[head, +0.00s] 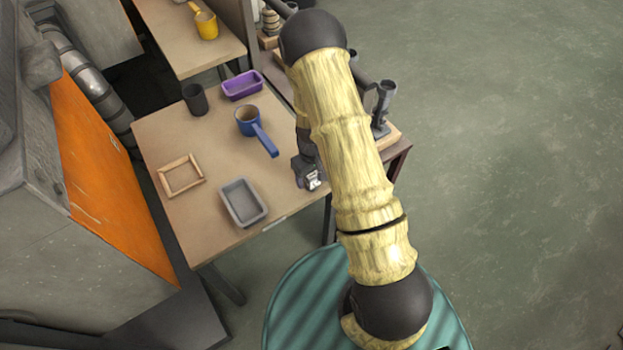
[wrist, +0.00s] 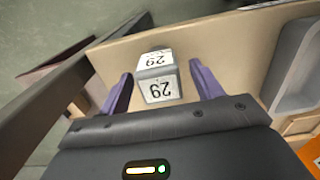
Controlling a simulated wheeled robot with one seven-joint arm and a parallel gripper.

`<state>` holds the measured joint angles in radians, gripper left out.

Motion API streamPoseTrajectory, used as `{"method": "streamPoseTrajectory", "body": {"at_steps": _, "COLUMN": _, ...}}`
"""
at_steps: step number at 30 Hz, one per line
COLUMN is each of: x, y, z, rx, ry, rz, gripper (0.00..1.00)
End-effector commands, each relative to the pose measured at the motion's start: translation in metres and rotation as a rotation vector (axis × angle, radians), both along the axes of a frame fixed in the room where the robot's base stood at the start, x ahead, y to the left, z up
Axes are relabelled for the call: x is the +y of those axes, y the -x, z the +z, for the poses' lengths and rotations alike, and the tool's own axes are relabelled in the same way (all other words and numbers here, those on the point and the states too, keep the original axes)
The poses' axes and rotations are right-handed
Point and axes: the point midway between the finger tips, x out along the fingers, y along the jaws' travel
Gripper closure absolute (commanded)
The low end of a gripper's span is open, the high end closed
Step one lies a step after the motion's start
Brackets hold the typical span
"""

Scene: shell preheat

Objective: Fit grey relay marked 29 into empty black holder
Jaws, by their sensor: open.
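The grey relay marked 29 (wrist: 160,78) sits near the table edge in the wrist view, with white labels on two faces. In the head view only a small pale part of it (head: 313,181) shows beside my gripper (head: 306,172). My gripper's purple fingers (wrist: 164,88) are open, one on each side of the relay, with gaps showing. A dark upright stand with an open top (head: 382,105) is on a wooden base behind my arm. A black cup (head: 195,99) stands at the table's back left. I cannot tell which of these is the black holder.
The brown table (head: 215,150) also bears a grey tray (head: 243,203), a wooden frame (head: 181,176), a blue pot (head: 248,121) and a purple tray (head: 242,85). An orange-sided cabinet (head: 105,165) stands at the left. The grey tray's wall (wrist: 291,70) is right of the relay in the wrist view.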

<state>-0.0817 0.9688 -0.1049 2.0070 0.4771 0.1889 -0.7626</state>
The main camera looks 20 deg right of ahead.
Motion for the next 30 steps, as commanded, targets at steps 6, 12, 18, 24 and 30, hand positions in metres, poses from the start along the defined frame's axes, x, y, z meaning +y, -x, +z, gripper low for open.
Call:
{"method": "streamPoseTrajectory", "body": {"at_steps": 6, "x": 0.000, "y": 0.000, "z": 0.000, "rx": 0.000, "ry": 0.000, "rz": 0.000, "gripper": 0.50}}
{"method": "streamPoseTrajectory", "body": {"at_steps": 12, "x": 0.000, "y": 0.000, "z": 0.000, "rx": 0.000, "ry": 0.000, "rz": 0.000, "gripper": 0.85}}
{"method": "streamPoseTrajectory", "body": {"at_steps": 18, "x": 0.000, "y": 0.000, "z": 0.001, "rx": 0.000, "ry": 0.000, "rz": 0.000, "gripper": 0.89}}
{"method": "streamPoseTrajectory", "body": {"at_steps": 24, "x": 0.000, "y": -0.001, "z": 0.012, "rx": -0.002, "ry": 0.000, "rz": -0.001, "gripper": 0.89}}
{"method": "streamPoseTrajectory", "body": {"at_steps": 30, "x": 0.001, "y": -0.001, "z": 0.045, "rx": -0.004, "ry": 0.000, "rz": 0.001, "gripper": 0.89}}
